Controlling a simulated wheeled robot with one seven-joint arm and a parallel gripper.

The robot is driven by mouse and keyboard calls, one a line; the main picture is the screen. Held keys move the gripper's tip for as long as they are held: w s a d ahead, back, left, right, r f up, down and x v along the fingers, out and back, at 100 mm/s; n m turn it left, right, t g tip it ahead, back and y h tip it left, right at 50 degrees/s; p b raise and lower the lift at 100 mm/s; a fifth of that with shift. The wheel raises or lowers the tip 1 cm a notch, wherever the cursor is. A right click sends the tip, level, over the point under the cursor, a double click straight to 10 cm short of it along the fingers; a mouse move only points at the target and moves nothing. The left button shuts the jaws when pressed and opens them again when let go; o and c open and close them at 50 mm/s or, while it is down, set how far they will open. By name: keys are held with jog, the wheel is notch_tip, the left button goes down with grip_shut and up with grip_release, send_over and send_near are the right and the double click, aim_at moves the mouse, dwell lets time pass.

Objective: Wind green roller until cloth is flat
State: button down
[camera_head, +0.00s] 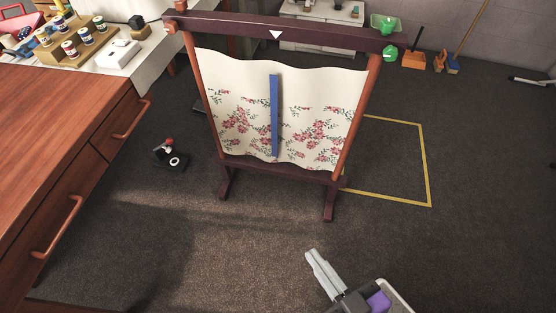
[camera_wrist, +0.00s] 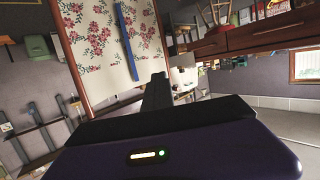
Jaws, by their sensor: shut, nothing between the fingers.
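A cream cloth with pink flowers (camera_head: 230,80) hangs in an upright dark wooden frame (camera_head: 325,38). Its top edge is wavy and sags. A blue vertical strip (camera_head: 275,115) stands at the middle of the cloth. A green knob (camera_head: 390,52) sits at the frame's upper right end, with a green bowl-like piece (camera_head: 385,22) just above it; I cannot tell if they are joined. My gripper (camera_head: 311,254) is shut and empty, low in front of the frame, well below the green parts. In the wrist view the cloth (camera_wrist: 100,50) and strip (camera_wrist: 126,42) show past my gripper (camera_wrist: 157,80).
A wooden drawer cabinet (camera_head: 60,130) with copper handles is at left. A small dark device (camera_head: 171,155) lies on the carpet beside it. Yellow floor tape (camera_head: 428,165) marks an area behind right. An orange bin (camera_head: 413,60) stands by the wall. The right floor is open.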

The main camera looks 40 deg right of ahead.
jog(key=shift+w+a+p, duration=0.3)
jog(key=shift+w+a, duration=0.1)
jog(key=shift+w, duration=0.15)
dwell(0.4)
jog(key=c, duration=1.2)
grip_release()
jog(key=shift+c, duration=0.2)
notch_tip(320, 180, up, 6)
jog(key=p, duration=0.8)
